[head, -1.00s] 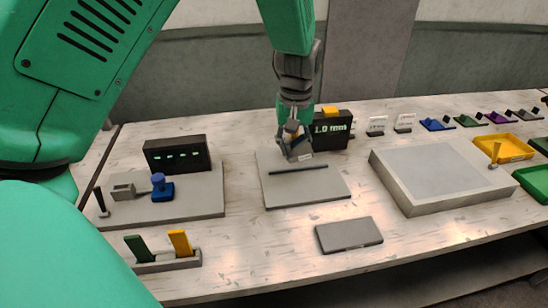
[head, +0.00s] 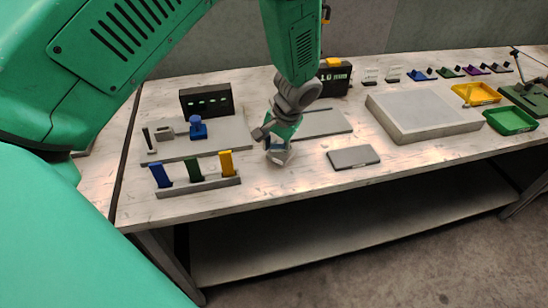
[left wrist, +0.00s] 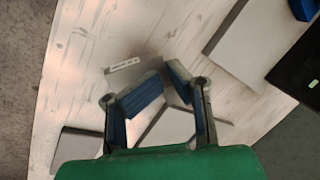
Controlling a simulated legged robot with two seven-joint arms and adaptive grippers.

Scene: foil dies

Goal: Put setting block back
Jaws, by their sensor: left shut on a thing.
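My left gripper (head: 279,141) is low over the front middle of the table, right of the tab rack. It is shut on a small pale grey block (head: 279,156), partly hidden by the fingers. In the left wrist view the blue-padded fingers (left wrist: 161,87) close around this setting block, and its white label strip (left wrist: 123,65) points away from the gripper. I cannot tell whether the block touches the table. My right gripper is not in view.
The rack (head: 200,187) holds blue, green and yellow tabs. A grey plate (head: 328,123) lies behind the gripper, before the black 1.0 mm display (head: 335,77). A dark grey pad (head: 353,157) and a big grey slab (head: 420,116) are to the right. Bare table lies in front.

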